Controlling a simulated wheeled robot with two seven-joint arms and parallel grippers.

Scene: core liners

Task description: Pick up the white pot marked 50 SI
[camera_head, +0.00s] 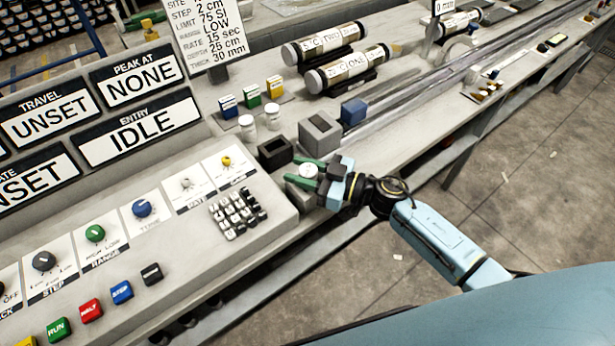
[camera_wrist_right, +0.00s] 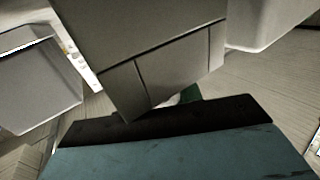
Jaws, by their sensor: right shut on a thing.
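My right gripper (camera_head: 312,171) reaches in from the right in the head view, beside the front right corner of the control console. Its green fingers are shut on a small white pot (camera_head: 308,170), whose round top shows between them. I cannot read a mark on it, nor tell whether it is clear of the surface below. In the right wrist view a sliver of white (camera_wrist_right: 173,101) and a green finger (camera_wrist_right: 190,94) show past the gripper's dark edge. Two other white pots, (camera_head: 247,127) and (camera_head: 272,117), stand upright on the bench behind. My left gripper is not in view.
A black open box (camera_head: 275,153) and a grey block with a dark opening (camera_head: 319,132) stand close behind the gripper. Blue, green and yellow blocks (camera_head: 251,96) stand behind the pots. Core liners (camera_head: 345,69) lie farther back.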

